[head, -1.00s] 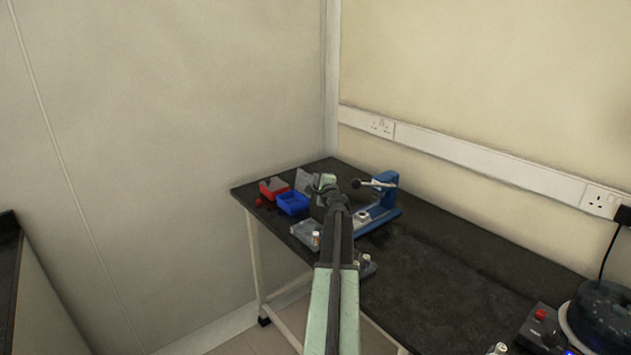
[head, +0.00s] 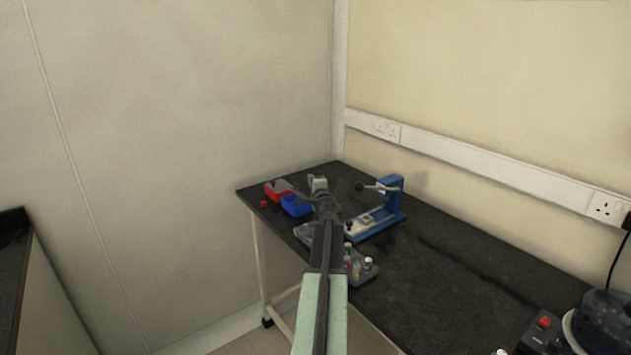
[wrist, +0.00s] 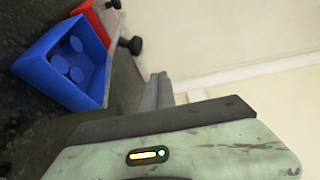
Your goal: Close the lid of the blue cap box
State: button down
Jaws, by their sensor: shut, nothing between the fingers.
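The blue cap box (head: 297,206) sits near the far left end of the dark bench, left of my arm. In the wrist view the blue cap box (wrist: 62,62) is at the upper left, its top uncovered, with several round blue caps inside. I cannot clearly make out its lid now; my arm covers the area beside the box in the head view. My gripper (wrist: 157,92) is shut and empty, to the right of the box in the wrist view and apart from it.
A red box (head: 276,190) stands just behind the blue one, a small red piece (head: 264,204) beside it. A blue lever press (head: 390,205) stands right of my arm. A grey tray with small bottles (head: 360,268) lies nearer. The bench's middle is clear.

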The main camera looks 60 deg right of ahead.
jog(key=shift+w+a+f, duration=0.1)
jog(key=shift+w+a, duration=0.15)
jog(key=shift+a, duration=0.4)
jog(key=shift+w+a+f, duration=0.1)
jog(key=shift+w+a, duration=0.1)
jog(key=shift+a, duration=0.4)
jog(key=shift+w+a+f+b, duration=0.35)
jog(key=shift+a+b, duration=0.1)
jog(key=shift+a, duration=0.15)
jog(key=shift+w+a+f+b, duration=0.35)
jog(key=shift+a+b, duration=0.1)
jog(key=shift+a, duration=0.15)
jog(key=shift+a, duration=0.1)
jog(key=v, duration=0.7)
jog(key=shift+s+a, duration=0.2)
